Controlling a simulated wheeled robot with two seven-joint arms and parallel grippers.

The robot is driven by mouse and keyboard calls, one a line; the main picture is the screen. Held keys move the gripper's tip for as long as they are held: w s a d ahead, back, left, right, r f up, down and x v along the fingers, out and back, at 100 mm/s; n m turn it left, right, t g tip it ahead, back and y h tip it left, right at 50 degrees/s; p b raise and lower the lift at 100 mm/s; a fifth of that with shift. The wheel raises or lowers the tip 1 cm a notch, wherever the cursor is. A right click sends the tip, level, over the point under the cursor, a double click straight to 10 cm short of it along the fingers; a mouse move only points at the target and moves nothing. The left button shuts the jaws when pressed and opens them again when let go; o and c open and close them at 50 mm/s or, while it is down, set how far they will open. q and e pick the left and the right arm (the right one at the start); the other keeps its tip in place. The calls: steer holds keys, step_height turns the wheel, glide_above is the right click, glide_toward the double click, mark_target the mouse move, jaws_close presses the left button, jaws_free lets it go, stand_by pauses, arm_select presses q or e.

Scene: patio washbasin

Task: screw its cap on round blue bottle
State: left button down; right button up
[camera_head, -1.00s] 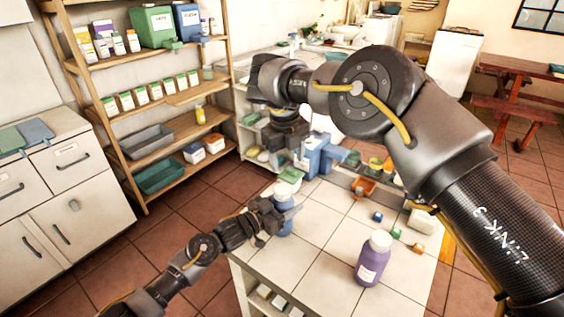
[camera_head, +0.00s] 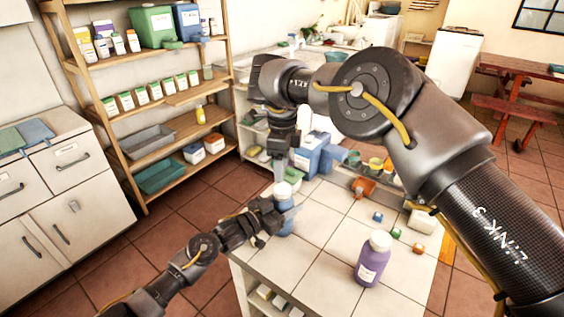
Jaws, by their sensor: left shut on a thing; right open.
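The round blue bottle (camera_head: 287,224) stands upright at the left edge of the tiled counter (camera_head: 325,235). My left gripper (camera_head: 281,216) is shut on its side, and the jaws hide part of it. A whitish piece (camera_head: 283,190) shows at the top of the bottle; I cannot tell whether it is the cap or the bare neck. My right gripper (camera_head: 280,168) points down just above the bottle top, open. Its fingers are small and partly merge with the clutter behind, so any contact with the top is unclear.
A purple bottle with a white cap (camera_head: 372,260) stands on the counter to the right. The front middle of the counter is clear.

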mark_target(283, 189)
steer(key=shift+f, duration=3.9)
steer(key=shift+c, duration=0.4)
